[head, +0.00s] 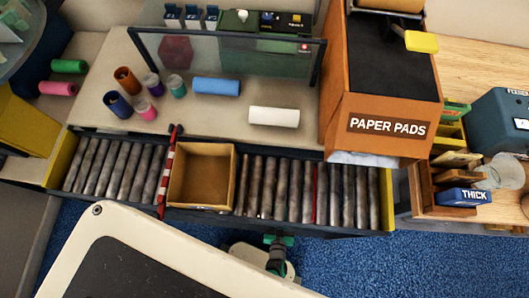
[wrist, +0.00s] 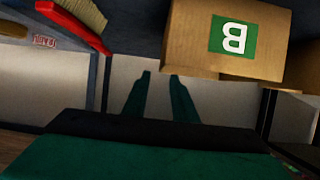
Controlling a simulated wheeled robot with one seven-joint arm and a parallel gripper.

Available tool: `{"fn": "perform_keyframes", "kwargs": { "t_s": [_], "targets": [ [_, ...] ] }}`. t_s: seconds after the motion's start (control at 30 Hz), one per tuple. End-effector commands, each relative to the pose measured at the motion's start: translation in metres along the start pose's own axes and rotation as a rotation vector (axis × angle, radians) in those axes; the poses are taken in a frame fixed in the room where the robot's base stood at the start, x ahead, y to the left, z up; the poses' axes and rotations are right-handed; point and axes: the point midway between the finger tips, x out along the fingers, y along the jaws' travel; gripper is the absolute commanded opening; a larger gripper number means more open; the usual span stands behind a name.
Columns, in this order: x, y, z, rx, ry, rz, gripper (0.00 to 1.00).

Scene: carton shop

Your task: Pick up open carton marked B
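The open carton (head: 203,178) is brown, empty inside, and sits on the roller conveyor in the head view. In the wrist view the carton (wrist: 190,42) is at the upper right, its side showing a green label with a white B, upside down. My gripper (wrist: 160,76) has two dark green fingers, apart with nothing between them. The fingers point toward the area below and left of the label, short of the carton. In the head view my gripper (head: 278,241) is at the conveyor's near side, right of the carton; its fingertips are hard to make out.
A red-and-white striped bar (head: 168,172) stands close at the carton's left. Conveyor rollers (head: 280,188) run on both sides. A clear panel (head: 225,58) and colored rolls (head: 217,86) are behind. An orange PAPER PADS box (head: 385,100) stands right. Blue floor (head: 440,262) is open in front.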

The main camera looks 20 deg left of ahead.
Motion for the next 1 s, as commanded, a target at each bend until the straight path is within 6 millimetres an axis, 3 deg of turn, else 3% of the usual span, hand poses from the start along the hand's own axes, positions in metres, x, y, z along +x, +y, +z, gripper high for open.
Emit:
{"fn": "perform_keyframes", "kwargs": {
  "t_s": [0.2, 0.5, 1.0],
  "targets": [
    [0.031, -0.001, -0.001, -0.002, 0.001, -0.002, 0.25],
    [0.045, 0.000, 0.000, 0.000, 0.001, 0.001, 0.25],
    [0.091, 0.001, 0.003, 0.002, 0.000, 0.004, 0.25]
  ]
}}
